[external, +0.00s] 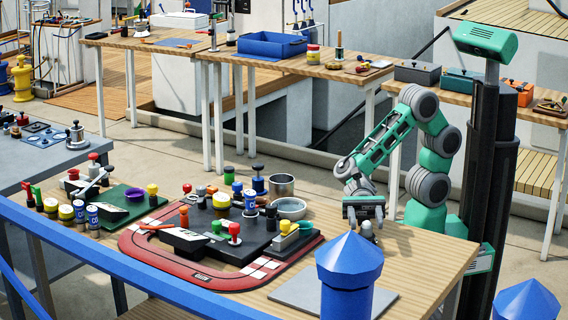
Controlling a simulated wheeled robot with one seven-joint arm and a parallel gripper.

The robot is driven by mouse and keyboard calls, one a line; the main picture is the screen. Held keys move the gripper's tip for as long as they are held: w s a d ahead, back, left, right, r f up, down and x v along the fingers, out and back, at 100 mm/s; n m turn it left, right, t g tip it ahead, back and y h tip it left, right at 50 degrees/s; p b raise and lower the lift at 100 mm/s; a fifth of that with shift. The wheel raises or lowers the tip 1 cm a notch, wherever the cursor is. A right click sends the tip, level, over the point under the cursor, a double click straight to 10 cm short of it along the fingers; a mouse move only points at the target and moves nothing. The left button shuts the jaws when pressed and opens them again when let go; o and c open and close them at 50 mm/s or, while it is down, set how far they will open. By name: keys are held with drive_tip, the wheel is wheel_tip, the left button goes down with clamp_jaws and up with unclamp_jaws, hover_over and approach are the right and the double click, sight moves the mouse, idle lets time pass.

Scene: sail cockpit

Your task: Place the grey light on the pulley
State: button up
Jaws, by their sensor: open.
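My gripper (364,210) points down over the right part of the wooden table, and its jaws are open. A small grey rounded object (367,230), which looks like the grey light, stands on the table right under the jaws. Its top is partly hidden by the gripper, and I cannot tell whether the fingers are around it or above it. I cannot pick out the pulley for certain among the small parts on the dark board (215,245) to the left.
A red track-like mat (215,281) surrounds the dark board, which is crowded with several coloured knobs. A metal pot (281,186) and a grey bowl (291,208) stand left of my gripper. A flat grey plate (295,292) lies in front. Blue posts (349,275) block part of the near edge.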

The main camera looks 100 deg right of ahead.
sight(365, 222)
drive_tip(key=shift+r, duration=0.2)
drive_tip(key=v, duration=0.2)
drive_tip(key=b+v, duration=0.1)
drive_tip(key=v, duration=0.3)
drive_tip(key=shift+w+d+f, duration=0.1)
drive_tip(key=shift+d+f, duration=0.05)
drive_tip(key=shift+f, duration=0.15)
drive_tip(key=shift+s+d+r+b, duration=0.2)
drive_tip(key=shift+s+d+b, duration=0.05)
drive_tip(key=shift+d+b, duration=0.35)
